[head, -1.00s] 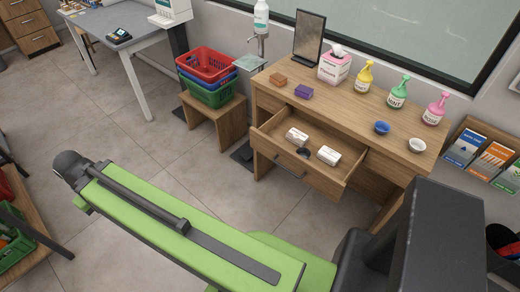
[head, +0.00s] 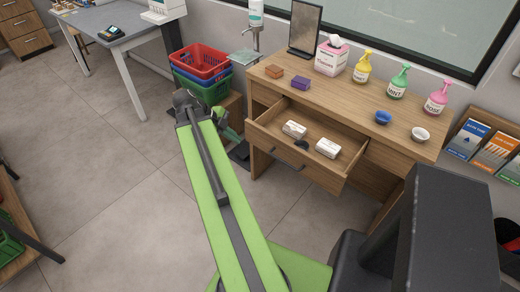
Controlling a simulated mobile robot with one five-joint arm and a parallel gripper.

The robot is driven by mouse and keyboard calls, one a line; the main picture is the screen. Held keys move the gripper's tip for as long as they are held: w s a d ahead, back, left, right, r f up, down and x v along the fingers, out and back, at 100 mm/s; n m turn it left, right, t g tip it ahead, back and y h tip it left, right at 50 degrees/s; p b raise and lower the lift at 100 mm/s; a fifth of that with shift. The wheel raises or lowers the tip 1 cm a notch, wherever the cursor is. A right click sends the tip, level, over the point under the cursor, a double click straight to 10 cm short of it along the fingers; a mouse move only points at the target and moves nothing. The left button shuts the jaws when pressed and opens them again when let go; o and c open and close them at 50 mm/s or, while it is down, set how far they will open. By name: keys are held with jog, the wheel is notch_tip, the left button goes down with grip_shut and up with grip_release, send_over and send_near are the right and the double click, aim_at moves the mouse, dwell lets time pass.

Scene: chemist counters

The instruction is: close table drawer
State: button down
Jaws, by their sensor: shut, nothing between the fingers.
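The wooden table (head: 345,101) stands right of centre against the wall. Its drawer (head: 318,174) is pulled well out at the front left, with a dark bar handle (head: 287,160) on its front. Inside lie two white packs (head: 328,148) and a small dark item (head: 302,145). My green arm reaches up from the bottom to the left of the drawer and is apart from it. A short green link of mine shows beyond the arm's far joint, near the baskets.
Stacked red, blue and green baskets (head: 201,64) sit on a low stool left of the table. Pump bottles (head: 398,82), a tissue box (head: 331,57), a mirror and small bowls stand on the tabletop. Bare floor (head: 115,195) lies to the left.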

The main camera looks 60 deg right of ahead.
jog(key=s+m, duration=0.1)
jog(key=b, duration=0.8)
send_near(269, 150)
jog(key=shift+x, duration=2.15)
